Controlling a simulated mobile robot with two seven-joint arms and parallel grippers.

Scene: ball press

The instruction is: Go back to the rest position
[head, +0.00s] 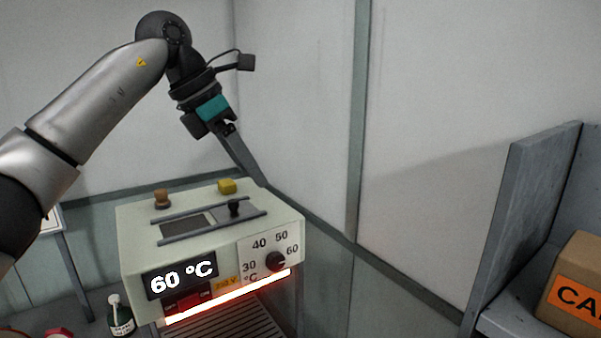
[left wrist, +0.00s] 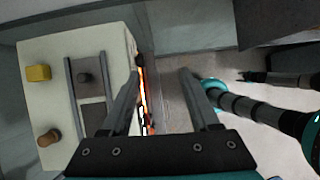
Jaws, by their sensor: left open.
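My left gripper (head: 263,183) reaches in from the upper left in the head view, pointing down beside the back right of the press. Its two fingers also show in the left wrist view (left wrist: 158,75), apart with nothing between them. The cream heating press (head: 210,220) stands below the gripper. It shows 60 °C on its display (head: 181,279) and glows orange along its lower front edge. In the left wrist view the press (left wrist: 50,100) lies to the left of the fingers.
On the press top are a yellow block (head: 227,186), a brown knob (head: 162,198) and a dark slider knob (head: 234,207) between rails. A dial (head: 275,261) is on its front. A dark bottle (head: 120,316) stands at left. A cardboard box (head: 575,285) sits on the right shelf. Walls stand close behind.

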